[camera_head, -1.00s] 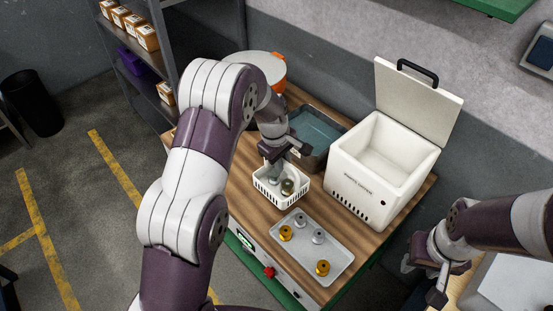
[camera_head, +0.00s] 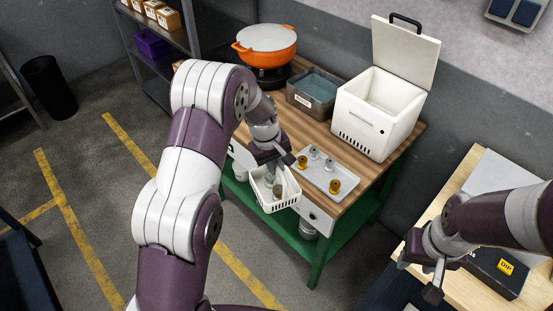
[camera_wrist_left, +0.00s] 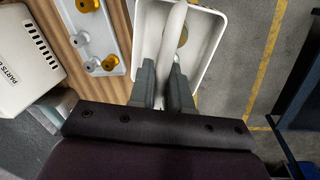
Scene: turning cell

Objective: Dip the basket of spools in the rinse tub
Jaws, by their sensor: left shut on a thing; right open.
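My left gripper (camera_head: 271,158) is shut on the handle of the white basket (camera_head: 290,199), which hangs below it in front of the wooden table's near edge. A grey spool and a darker brownish spool (camera_head: 278,191) stand in the basket. In the left wrist view the handle (camera_wrist_left: 172,35) runs between the fingers, and the basket (camera_wrist_left: 208,50) shows with a gold spool partly hidden behind the handle. The rinse tub (camera_head: 313,92), a dark grey pan holding bluish liquid, stands farther back on the table. My right gripper (camera_head: 419,277) is open and empty at the lower right.
A grey tray (camera_head: 345,169) with gold and silver spools lies near the basket. An open white box (camera_head: 364,134) stands right of the tub, its lid up. An orange pot (camera_head: 262,60) stands left of the tub. A second table (camera_head: 455,188) is at right.

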